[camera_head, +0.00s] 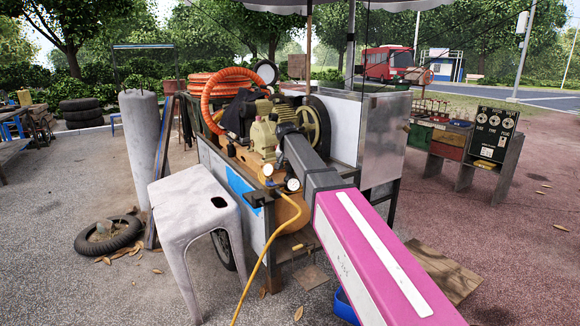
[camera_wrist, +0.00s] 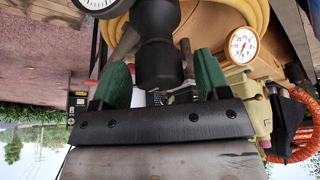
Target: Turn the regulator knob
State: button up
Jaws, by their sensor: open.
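The black regulator knob (camera_wrist: 155,62) shows in the wrist view with a wider black body above it in the picture. My gripper (camera_wrist: 162,72) has two green fingertips, one on each side of the knob. The fingers are apart, and I see a gap between each finger and the knob. I cannot tell how deep the knob sits between them. In the head view my arm reaches to the compressor cart, and its end (camera_head: 284,132) is dark against the machine. The knob is not clear there.
A white-faced gauge (camera_wrist: 242,45) stands close to the right finger, and another gauge (camera_wrist: 97,4) is at the top edge. The yellow hose (camera_head: 262,252) hangs from the cart. A white stool (camera_head: 192,200) stands left of the cart, and a metal panel (camera_head: 368,130) is to its right.

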jog(key=c, duration=0.9)
jog(key=shift+n, duration=0.3)
jog(key=n+y, duration=0.1)
jog(key=n, duration=0.2)
jog(key=shift+n+y, duration=0.3)
jog(key=shift+n, duration=0.1)
jog(key=n+y, duration=0.1)
jog(key=n, duration=0.1)
jog(key=n+g+y, duration=0.1)
jog(key=n, duration=0.2)
jog(key=n+g, duration=0.1)
jog(key=n, duration=0.2)
jog(key=n+y, duration=0.1)
jog(key=n, duration=0.1)
jog(key=shift+w+n+g, duration=0.1)
jog(key=shift+n+g, duration=0.3)
jog(key=n+g, duration=0.1)
jog(key=n, duration=0.3)
jog(key=shift+y, duration=0.4)
jog(key=shift+n+g, duration=0.3)
